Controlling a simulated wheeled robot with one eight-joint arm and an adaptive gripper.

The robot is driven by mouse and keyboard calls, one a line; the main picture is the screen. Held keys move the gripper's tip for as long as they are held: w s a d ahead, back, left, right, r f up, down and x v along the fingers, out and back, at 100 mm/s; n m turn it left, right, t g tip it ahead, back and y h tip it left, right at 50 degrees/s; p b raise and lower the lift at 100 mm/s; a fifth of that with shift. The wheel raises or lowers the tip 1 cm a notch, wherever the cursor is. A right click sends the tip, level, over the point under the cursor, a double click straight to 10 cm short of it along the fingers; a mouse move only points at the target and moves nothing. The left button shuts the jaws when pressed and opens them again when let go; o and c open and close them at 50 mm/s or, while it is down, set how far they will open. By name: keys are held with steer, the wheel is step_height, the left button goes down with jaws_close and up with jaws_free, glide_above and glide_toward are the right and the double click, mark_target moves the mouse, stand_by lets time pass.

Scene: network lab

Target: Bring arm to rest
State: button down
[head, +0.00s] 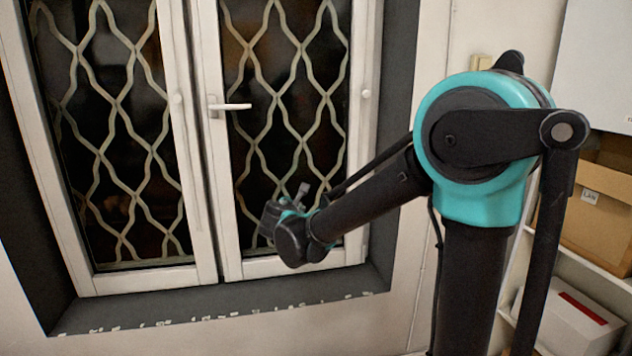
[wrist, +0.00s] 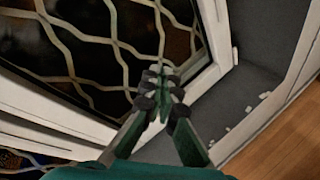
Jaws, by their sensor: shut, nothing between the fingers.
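My arm stands at the right of the head view, with a teal joint and dark links. Its forearm slopes down to the left towards the window. My gripper (wrist: 160,90) is shut and empty in the wrist view, its dark fingertips together in front of the window frame. In the head view the arm's end shows small and dark before the lower right of the window, and the fingers are hard to make out there. From these views I cannot tell whether the fingers touch the window.
A white window (head: 205,160) with a wavy metal grille and a handle (head: 231,107) fills the left and middle. Its dark sill (head: 215,316) runs below. A shelf at the right holds a cardboard box (head: 600,215) and a white box (head: 568,325). Wooden floor (wrist: 270,150) shows in the wrist view.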

steer(key=s+d+f+m+g+h, duration=0.1)
steer(key=s+d+f+m+g, duration=0.2)
steer(key=d, duration=0.4)
steer(key=s+d+f+m+g, duration=0.1)
steer(key=s+d+f+m, duration=0.3)
steer(key=d+m, duration=0.15)
steer(key=s+d+f+m+g+h, duration=0.1)
steer(key=s+d+f+m, duration=0.25)
steer(key=d, duration=0.45)
steer(key=s+d+f+m+g+y, duration=0.2)
steer(key=s+f+m, duration=0.3)
steer(key=s+m, duration=0.2)
steer(key=s+d+f+m+g+y, duration=0.2)
steer(key=s+f+m, duration=0.3)
steer(key=s, duration=0.6)
steer(key=shift+s+d+f+m+g, duration=0.15)
steer(key=shift+d+f+m+g, duration=0.2)
steer(key=shift+m, duration=0.65)
steer(key=c, duration=2.2)
jaws_free()
